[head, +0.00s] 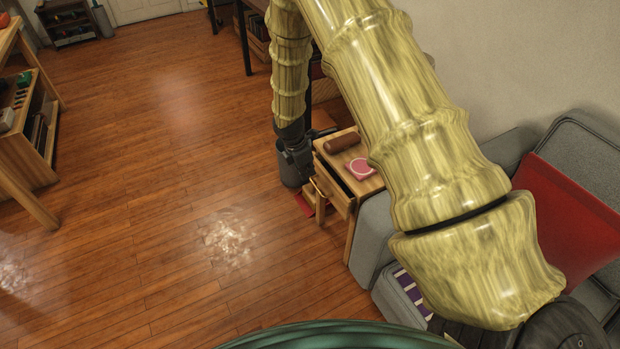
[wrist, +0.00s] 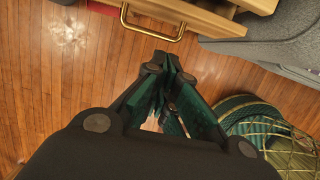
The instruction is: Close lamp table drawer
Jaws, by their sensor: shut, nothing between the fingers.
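The wooden lamp table (head: 371,186) stands beside the grey sofa. Its drawer (head: 331,191) is partly open, with a dark gap below the tabletop. In the wrist view the drawer (wrist: 203,14) is at the top edge, and its brass handle (wrist: 152,33) hangs on its front. My gripper (wrist: 168,63) is shut and empty, its fingertips just below the handle in the picture; I cannot tell the exact distance. In the head view my dark wrist is at the table's left side, and the fingers are hidden behind it.
A brown cylinder (head: 341,142) and a pink-and-white item (head: 360,169) lie on the tabletop. The grey sofa (head: 373,232) with a red cushion (head: 570,215) is close on the right. The wooden floor (head: 170,190) to the left is clear.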

